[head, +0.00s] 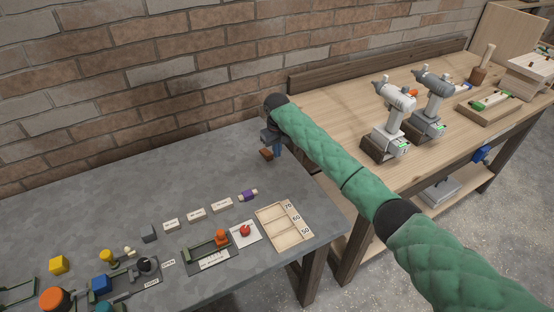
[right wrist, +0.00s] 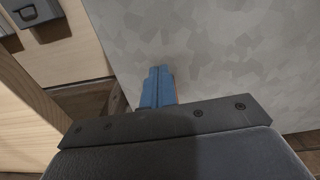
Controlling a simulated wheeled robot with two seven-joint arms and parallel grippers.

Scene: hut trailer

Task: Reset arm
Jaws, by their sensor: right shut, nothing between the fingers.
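My right arm reaches in from the lower right in the head view, across the gap between the grey table (head: 120,195) and the wooden bench. My right gripper (head: 278,152) is over the back right part of the grey table. Its blue fingers are shut together with nothing between them, as the right wrist view (right wrist: 158,90) also shows. A small brown block (head: 266,154) is right beside the fingertips; whether they touch cannot be told. My left gripper is not in view.
The grey table's front holds a wooden tray (head: 277,242) with numbers, a red knob (head: 245,231), a purple piece (head: 248,195), white labelled blocks and coloured parts. Two drills (head: 392,110) stand on the wooden bench (head: 335,110). A brick wall runs behind. The table's back left is clear.

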